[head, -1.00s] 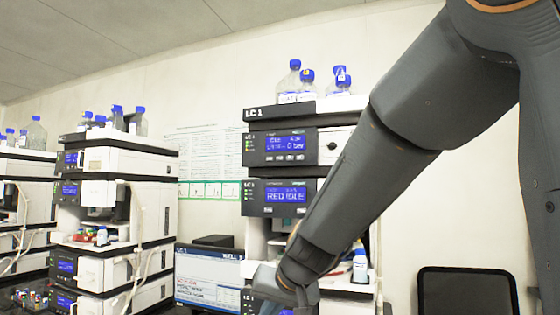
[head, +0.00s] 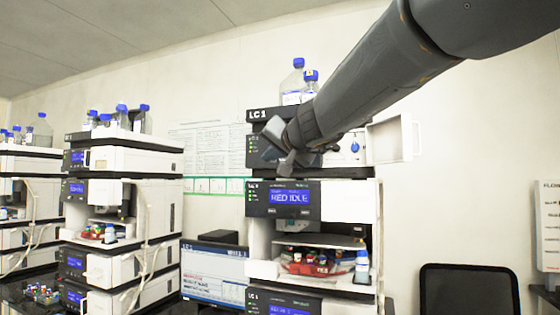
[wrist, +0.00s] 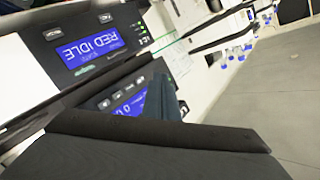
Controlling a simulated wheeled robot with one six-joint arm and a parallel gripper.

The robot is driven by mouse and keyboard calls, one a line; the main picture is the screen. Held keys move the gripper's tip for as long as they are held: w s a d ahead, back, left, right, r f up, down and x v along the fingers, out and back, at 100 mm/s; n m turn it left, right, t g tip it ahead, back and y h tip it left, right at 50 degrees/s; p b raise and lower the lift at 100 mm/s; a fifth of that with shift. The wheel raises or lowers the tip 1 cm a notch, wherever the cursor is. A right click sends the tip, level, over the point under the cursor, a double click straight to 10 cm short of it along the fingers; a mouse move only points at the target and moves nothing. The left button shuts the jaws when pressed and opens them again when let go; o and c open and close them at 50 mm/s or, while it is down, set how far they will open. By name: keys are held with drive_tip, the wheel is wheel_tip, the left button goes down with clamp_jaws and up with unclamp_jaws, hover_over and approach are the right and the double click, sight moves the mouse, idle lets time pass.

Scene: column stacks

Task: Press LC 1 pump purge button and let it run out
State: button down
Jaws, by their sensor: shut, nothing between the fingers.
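The LC 1 stack (head: 312,256) stands in the middle of the head view. Its top pump module (head: 253,158) is mostly hidden behind my gripper (head: 272,148), which is in front of its panel. In the wrist view, which is turned nearly upside down, the pump's blue display (wrist: 130,106) and a few small buttons (wrist: 104,104) show beside my gripper (wrist: 163,98). The fingers are shut and empty and cover part of that panel. I cannot tell which button is purge or whether the fingers touch one. The pump reading is not legible.
The module below shows RED IDLE (head: 289,198). Bottles (head: 293,85) stand on top. A white open panel (head: 392,140) juts out right of the stack. A monitor (head: 212,273) stands left, another stack (head: 130,215) beyond it, and a black chair (head: 468,290) at right.

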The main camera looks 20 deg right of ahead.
sight(282, 158)
drive_tip(key=shift+w, duration=0.1)
drive_tip(key=w+d, duration=0.5)
drive_tip(key=w, duration=0.2)
drive_tip(key=shift+p, duration=0.4)
drive_tip(key=shift+d+f, duration=0.1)
drive_tip(key=shift+d, duration=0.05)
idle(1.9)
drive_tip(key=shift+w+d, duration=0.2)
drive_tip(key=shift+w, duration=0.15)
drive_tip(key=shift+w+d+b, duration=0.25)
drive_tip(key=shift+w+b, duration=0.1)
drive_tip(key=shift+b, duration=0.05)
idle(0.7)
drive_tip(key=shift+s+a, duration=0.1)
drive_tip(key=shift+s, duration=0.05)
drive_tip(key=shift+s+a+b, duration=0.4)
drive_tip(key=shift+s, duration=0.15)
